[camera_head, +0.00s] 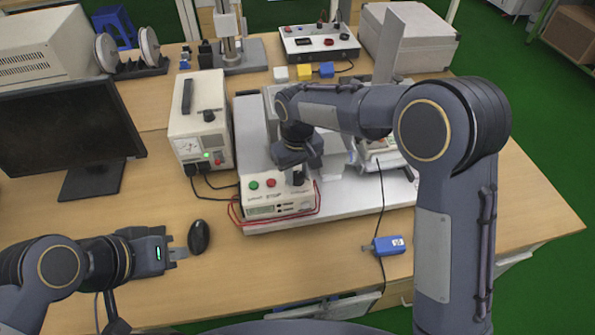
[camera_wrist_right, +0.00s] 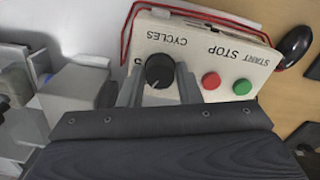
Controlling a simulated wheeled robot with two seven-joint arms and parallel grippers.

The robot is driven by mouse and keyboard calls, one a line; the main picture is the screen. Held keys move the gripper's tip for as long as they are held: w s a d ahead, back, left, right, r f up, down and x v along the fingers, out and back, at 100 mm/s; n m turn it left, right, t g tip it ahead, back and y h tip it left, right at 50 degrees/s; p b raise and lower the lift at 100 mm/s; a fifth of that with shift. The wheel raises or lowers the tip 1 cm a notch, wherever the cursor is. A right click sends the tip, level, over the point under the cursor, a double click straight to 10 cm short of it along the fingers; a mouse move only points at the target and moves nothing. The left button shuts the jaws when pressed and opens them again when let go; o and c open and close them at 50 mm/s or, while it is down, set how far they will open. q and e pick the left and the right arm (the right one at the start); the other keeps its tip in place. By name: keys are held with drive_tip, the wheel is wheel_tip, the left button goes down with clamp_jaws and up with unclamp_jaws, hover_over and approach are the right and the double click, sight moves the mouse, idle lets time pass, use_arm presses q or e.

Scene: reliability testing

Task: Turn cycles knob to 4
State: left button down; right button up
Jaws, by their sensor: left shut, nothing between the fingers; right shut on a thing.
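The black cycles knob (camera_wrist_right: 160,71) sits on the cream control box (camera_wrist_right: 168,36) below the printed word CYCLES in the right wrist view. My right gripper (camera_wrist_right: 160,88) has its fingers on either side of the knob and is shut on it. The number the knob points to cannot be read. In the head view the control box (camera_head: 262,209) stands at the front of the test rig, and my right gripper (camera_head: 298,178) covers the knob. My left gripper (camera_head: 181,254) is shut and empty, left of the black mouse.
Red and green buttons (camera_wrist_right: 211,81) (camera_wrist_right: 242,87) are beside the knob. A red wire (camera_head: 318,205) loops around the box. A power supply (camera_head: 200,120) stands to the left.

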sight(298, 174)
idle(0.3)
drive_tip(key=o, duration=1)
drive_tip(key=shift+c, duration=0.2)
wheel_tip(298, 174, up, 8)
drive_tip(key=shift+f, duration=0.25)
drive_tip(key=shift+r, duration=0.15)
drive_tip(key=shift+d, duration=0.1)
